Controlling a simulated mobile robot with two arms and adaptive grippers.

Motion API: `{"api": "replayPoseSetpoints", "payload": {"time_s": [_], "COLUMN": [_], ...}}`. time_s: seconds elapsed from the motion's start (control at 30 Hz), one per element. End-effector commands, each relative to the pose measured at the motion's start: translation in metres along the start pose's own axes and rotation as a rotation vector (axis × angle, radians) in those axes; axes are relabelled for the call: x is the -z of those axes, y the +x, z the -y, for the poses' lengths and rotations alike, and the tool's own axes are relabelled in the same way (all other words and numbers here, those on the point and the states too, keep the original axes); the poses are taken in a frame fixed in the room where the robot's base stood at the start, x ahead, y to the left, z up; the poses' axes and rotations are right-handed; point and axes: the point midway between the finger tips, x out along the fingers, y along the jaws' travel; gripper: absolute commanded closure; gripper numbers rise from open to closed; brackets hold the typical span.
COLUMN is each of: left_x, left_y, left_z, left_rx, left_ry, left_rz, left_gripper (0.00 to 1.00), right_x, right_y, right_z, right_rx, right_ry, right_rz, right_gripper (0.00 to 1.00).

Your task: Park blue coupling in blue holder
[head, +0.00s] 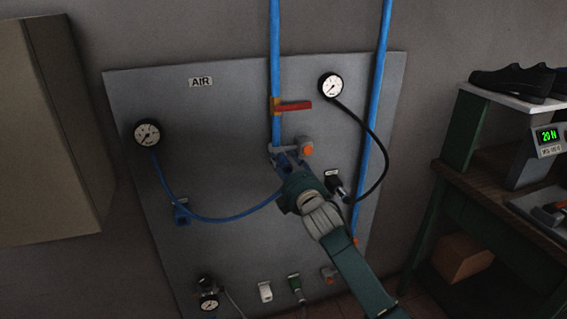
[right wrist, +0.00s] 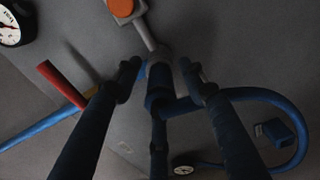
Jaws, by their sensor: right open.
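The blue coupling (right wrist: 158,98) hangs on a grey fitting with an orange button (right wrist: 123,8) and appears seated in it. In the head view this orange button (head: 306,148) is right of the gripper. A blue hose runs from the coupling to the left gauge. The blue holder (head: 182,212) is on the panel, left of the gripper, and appears empty; it also shows in the right wrist view (right wrist: 278,132). My right gripper (head: 284,160) is open, its fingers (right wrist: 160,70) on either side of the coupling; contact is unclear. My left gripper is out of view.
A red-handled valve (head: 293,106) on the blue pipe (head: 276,60) is just above the gripper. A black hose (head: 385,145) loops from the right gauge (head: 331,86) to a black coupling beside my wrist. A workbench (head: 480,200) stands at right, a beige cabinet (head: 45,130) at left.

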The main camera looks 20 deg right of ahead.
Motion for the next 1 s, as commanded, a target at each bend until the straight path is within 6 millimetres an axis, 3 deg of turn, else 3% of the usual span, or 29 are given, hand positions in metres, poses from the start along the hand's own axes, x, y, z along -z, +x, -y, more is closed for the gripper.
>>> {"api": "replayPoseSetpoints", "payload": {"time_s": [0.07,0.2,0.3,1.0], "left_x": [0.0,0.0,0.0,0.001], "left_y": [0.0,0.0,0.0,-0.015], "left_z": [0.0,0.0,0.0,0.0], "left_rx": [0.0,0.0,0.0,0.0], "left_ry": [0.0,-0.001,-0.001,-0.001], "left_rz": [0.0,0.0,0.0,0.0], "left_gripper": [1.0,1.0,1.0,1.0], "right_x": [0.0,0.0,0.0,0.0], "right_y": [0.0,0.0,0.0,-0.021], "right_z": [0.0,0.0,0.0,-0.002], "right_rx": [0.0,0.0,0.0,-0.001], "right_ry": [0.0,0.0,-0.001,-0.001], "right_rz": [0.0,0.0,0.0,-0.001], "right_gripper": [0.58,0.86,1.0,1.0]}}
